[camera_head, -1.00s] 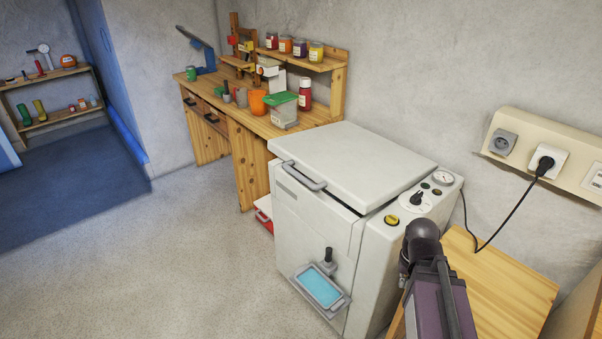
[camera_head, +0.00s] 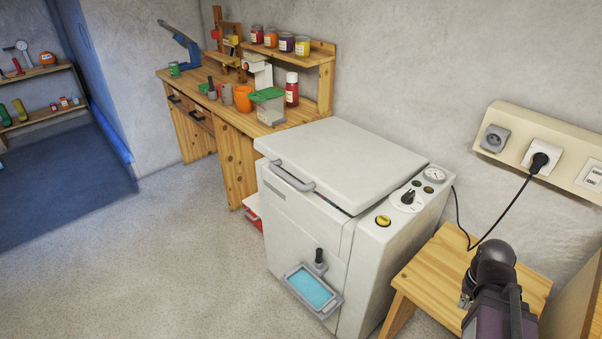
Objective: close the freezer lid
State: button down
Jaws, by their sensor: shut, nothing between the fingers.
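The white freezer (camera_head: 305,235) stands against the wall in the middle of the view. Its lid (camera_head: 345,160) lies low over the top, with a grey handle (camera_head: 290,178) at its front edge. A narrow dark line shows under the lid's right edge; I cannot tell whether the lid is fully seated. My arm shows only at the lower right, to the right of the freezer and apart from the lid. My gripper is not visible.
A small wooden table (camera_head: 440,270) stands right of the freezer, beneath my arm. A power cord (camera_head: 512,208) runs to the wall socket. A tray with a blue surface (camera_head: 312,287) juts from the freezer's front. A cluttered workbench (camera_head: 238,122) stands behind left. Floor at front left is clear.

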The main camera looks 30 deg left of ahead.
aim_at(352, 167)
jog(key=z, duration=0.25)
jog(key=k, duration=1.3)
jog(key=u, duration=0.75)
jog(key=i, duration=1)
jog(key=u, duration=0.05)
